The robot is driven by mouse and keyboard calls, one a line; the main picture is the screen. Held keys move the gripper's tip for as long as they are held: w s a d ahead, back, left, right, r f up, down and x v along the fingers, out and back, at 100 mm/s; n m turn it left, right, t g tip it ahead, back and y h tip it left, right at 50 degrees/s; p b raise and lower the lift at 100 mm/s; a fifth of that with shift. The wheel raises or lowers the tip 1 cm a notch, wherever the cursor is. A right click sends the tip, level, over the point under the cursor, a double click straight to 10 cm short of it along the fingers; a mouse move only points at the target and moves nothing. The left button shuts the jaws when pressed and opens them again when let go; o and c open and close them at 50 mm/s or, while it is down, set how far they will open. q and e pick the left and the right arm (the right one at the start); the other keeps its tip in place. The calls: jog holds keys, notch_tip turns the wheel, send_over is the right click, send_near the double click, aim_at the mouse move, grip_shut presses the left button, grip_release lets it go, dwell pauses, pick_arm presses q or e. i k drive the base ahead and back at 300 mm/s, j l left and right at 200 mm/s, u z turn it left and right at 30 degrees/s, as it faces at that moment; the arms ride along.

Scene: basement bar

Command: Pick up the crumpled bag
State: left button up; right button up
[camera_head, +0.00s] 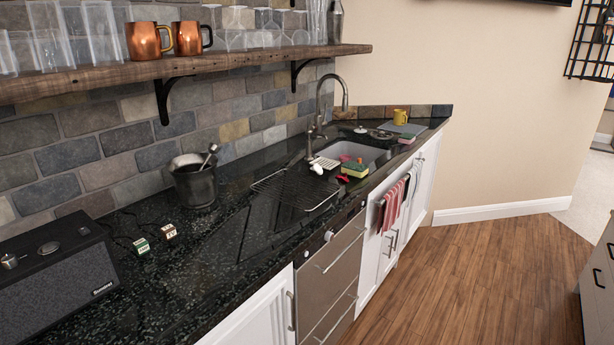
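I cannot make out a crumpled bag with certainty. A small red and dark item (343,178) lies on the black counter (225,240) at the front edge of the sink; it is too small to identify. A small white item (316,169) lies to its left, near a white slatted piece (325,162). Neither of my grippers is in view.
A wire rack (295,190) lies left of the sink (372,153). A green and yellow sponge (354,170) stands by the sink. A metal bucket (195,183), two small blocks and a black speaker (60,280) stand on the left. Wooden floor (460,265) is clear.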

aim_at(343, 179)
jog(key=i+l+u, duration=0.2)
jog(key=u, duration=0.2)
jog(key=i+l+u, duration=0.15)
jog(key=l+u, duration=0.25)
jog(key=i+l+u, duration=0.15)
jog(key=l+u, duration=0.3)
jog(key=j, duration=0.1)
